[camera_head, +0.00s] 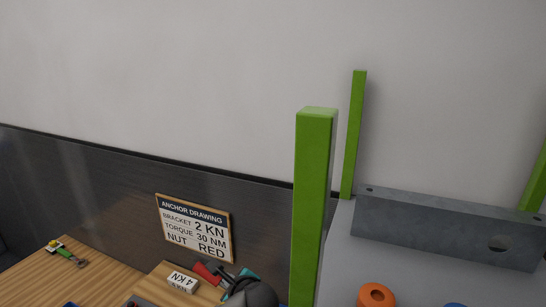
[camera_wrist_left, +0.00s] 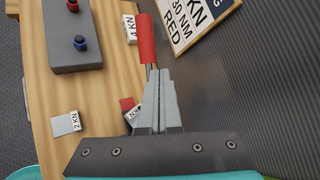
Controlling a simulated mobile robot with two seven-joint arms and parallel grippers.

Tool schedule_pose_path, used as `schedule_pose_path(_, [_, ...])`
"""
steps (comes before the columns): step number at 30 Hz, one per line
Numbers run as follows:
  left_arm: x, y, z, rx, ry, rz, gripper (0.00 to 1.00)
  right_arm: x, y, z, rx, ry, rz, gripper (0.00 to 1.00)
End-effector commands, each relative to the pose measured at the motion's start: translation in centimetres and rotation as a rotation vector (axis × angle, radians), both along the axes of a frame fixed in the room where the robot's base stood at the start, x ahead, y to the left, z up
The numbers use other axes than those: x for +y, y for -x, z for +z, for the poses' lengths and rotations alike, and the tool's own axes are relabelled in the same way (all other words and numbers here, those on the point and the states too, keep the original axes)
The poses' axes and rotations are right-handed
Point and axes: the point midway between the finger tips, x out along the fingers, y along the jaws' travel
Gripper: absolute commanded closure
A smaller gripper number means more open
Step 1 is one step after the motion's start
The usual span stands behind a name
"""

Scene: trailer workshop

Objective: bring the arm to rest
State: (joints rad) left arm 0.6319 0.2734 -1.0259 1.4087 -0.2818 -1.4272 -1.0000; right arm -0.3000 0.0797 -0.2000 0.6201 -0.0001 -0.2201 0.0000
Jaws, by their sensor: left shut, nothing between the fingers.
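My left gripper (camera_wrist_left: 157,73) shows in the wrist view with its two grey fingers together and nothing between them. It is over the wooden bench (camera_wrist_left: 40,85). A red-handled tool (camera_wrist_left: 146,40) lies just beyond the fingertips; whether they touch it I cannot tell. In the head view my dark left wrist is at the bottom edge, beside the red handle (camera_head: 206,271), and partly hides the bench there. My right gripper is in neither view.
An anchor drawing sign (camera_head: 195,228) leans at the wall. A 4 KN block (camera_head: 182,282) stands near my gripper. A 2 KN block (camera_wrist_left: 66,123) and a grey block with red and blue pieces (camera_wrist_left: 75,52) are on the bench. Green posts (camera_head: 312,200) rise at right.

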Motion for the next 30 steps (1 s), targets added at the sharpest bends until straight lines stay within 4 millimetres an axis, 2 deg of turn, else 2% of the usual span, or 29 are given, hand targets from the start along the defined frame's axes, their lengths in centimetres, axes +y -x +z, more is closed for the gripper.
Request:
schedule_pose_path(1, [-1.3,2.1,-1.5,0.023,0.103,0.029,1.00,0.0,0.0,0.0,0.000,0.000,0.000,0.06])
schedule_pose_path(3, [-2.5,4.8,-3.0,0.046,0.249,0.095,1.00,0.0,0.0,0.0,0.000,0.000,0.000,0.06])
schedule_pose_path(6, [-3.9,8.4,-4.4,0.076,0.448,0.205,1.00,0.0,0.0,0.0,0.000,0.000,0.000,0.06])
schedule_pose_path(12, [-4.6,15.2,-5.7,0.120,0.792,0.486,1.00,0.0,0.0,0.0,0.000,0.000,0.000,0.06])
schedule_pose_path(17, [-3.4,20.4,-5.8,0.127,1.010,0.752,1.00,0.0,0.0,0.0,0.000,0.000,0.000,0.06])
schedule_pose_path(21, [-1.6,24.4,-5.4,0.107,1.148,0.981,1.00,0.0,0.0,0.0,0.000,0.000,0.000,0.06])
schedule_pose_path(30, [1.8,29.8,-4.1,0.034,1.278,1.293,1.00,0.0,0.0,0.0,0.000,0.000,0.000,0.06])
